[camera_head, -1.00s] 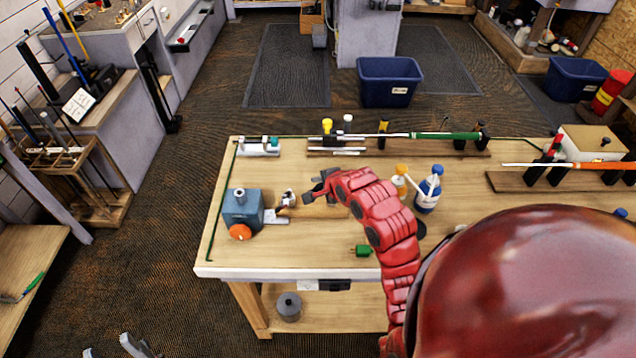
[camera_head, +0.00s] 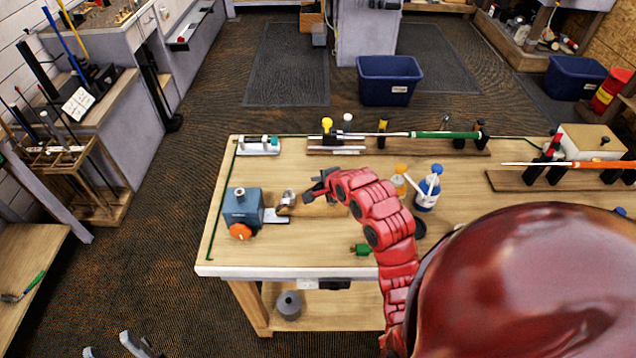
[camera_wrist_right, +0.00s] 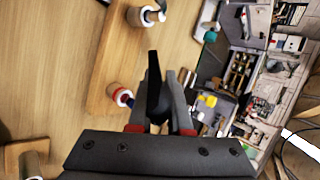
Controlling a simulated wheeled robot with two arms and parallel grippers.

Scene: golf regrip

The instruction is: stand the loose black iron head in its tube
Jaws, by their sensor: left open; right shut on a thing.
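My right gripper (camera_head: 312,190) is over the front left part of the workbench. In the right wrist view, the right gripper (camera_wrist_right: 160,118) is shut on a black piece (camera_wrist_right: 153,85), which looks like the black iron head and stands up between the fingers. A short wooden tube with a red and blue ring (camera_wrist_right: 121,96) is just left of it, apart from it. Another wooden tube (camera_wrist_right: 138,16) holds a silver head. A third tube (camera_wrist_right: 32,165) is at the lower left. I cannot tell which tube is the black head's. My left gripper (camera_head: 122,345) is open and empty at the lower left edge.
A blue-grey device with an orange knob (camera_head: 242,210) stands left of the right gripper. A blue-and-white bottle (camera_head: 428,190) and a green piece (camera_head: 361,249) are to the right. Club shafts lie on stands along the back.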

